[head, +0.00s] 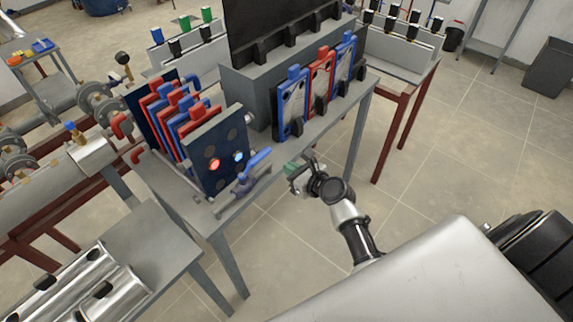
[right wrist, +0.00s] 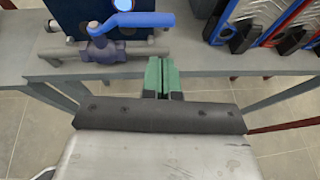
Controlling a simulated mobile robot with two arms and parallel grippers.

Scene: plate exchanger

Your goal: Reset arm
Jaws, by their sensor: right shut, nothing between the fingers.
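My right gripper (head: 293,169) hangs in free air in front of the grey table (head: 339,95), to the right of the blue valve handle (head: 258,158). In the right wrist view its green fingertips (right wrist: 161,74) are together with nothing between them, just off the table's front edge. The plate exchanger (head: 217,152) stands on the table with a dark front plate and red and blue plates behind it. The blue valve handle (right wrist: 131,22) also shows up close in the right wrist view. My left gripper is not in view.
Red and blue framed plates (head: 319,80) stand in a rack at the table's back right. Metal cylinders (head: 85,285) lie at the lower left. A red-legged bench (head: 403,88) stands at the back right.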

